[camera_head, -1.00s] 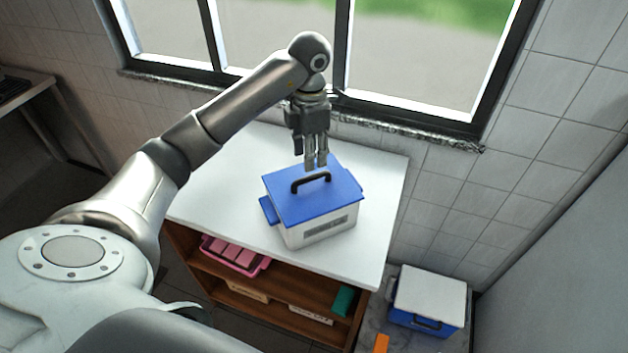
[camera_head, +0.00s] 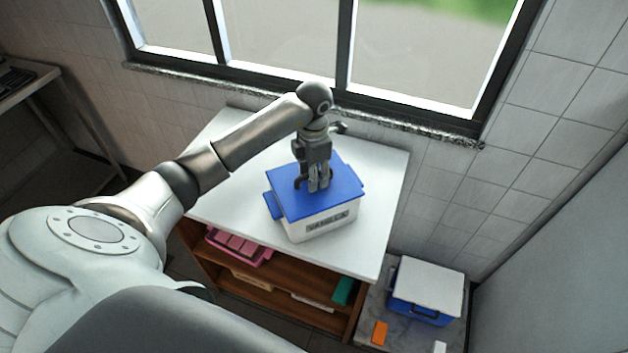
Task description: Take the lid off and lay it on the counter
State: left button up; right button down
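The white box (camera_head: 308,231) with a label on its front stands on the white counter (camera_head: 372,240). Its blue lid (camera_head: 345,188) is on top, with a dark handle mostly hidden behind my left gripper. My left gripper (camera_head: 318,188) points down from above, its fingertips at the lid's handle. I cannot tell whether the fingers have closed on the handle. My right gripper does not show.
A blue box with a white top (camera_head: 427,285) stands on a lower surface at the right, near an orange block (camera_head: 379,333). Shelves under the counter hold a pink tray (camera_head: 238,247) and a green item (camera_head: 343,290). The counter is clear left of the box.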

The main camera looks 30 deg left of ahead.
pick_arm(q)
jog(key=shift+c, duration=0.5)
grip_shut()
jog(key=shift+r, duration=0.1)
